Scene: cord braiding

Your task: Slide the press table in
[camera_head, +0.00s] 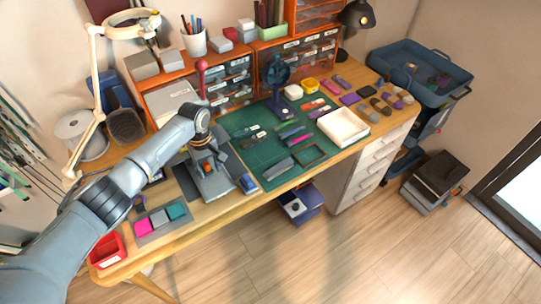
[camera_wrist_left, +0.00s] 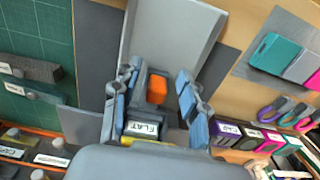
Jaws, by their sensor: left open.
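The grey press (camera_head: 215,182) stands on the workbench, left of the green cutting mat. My left gripper (camera_head: 200,141) is over the press and hides part of it. In the left wrist view my left gripper (camera_wrist_left: 153,108) is open, with its blue-grey fingers on either side of a dark grey block labelled FLAT (camera_wrist_left: 143,129). An orange piece (camera_wrist_left: 157,89) shows just beyond the label. The light grey press plate (camera_wrist_left: 172,35) extends behind it. I cannot tell whether the fingers touch the block, or which part is the sliding table. My right gripper is not in view.
The green cutting mat (camera_head: 252,160) with tools lies right of the press. Drawer units (camera_head: 228,84) stand behind. A lamp arm (camera_head: 97,85) rises at left.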

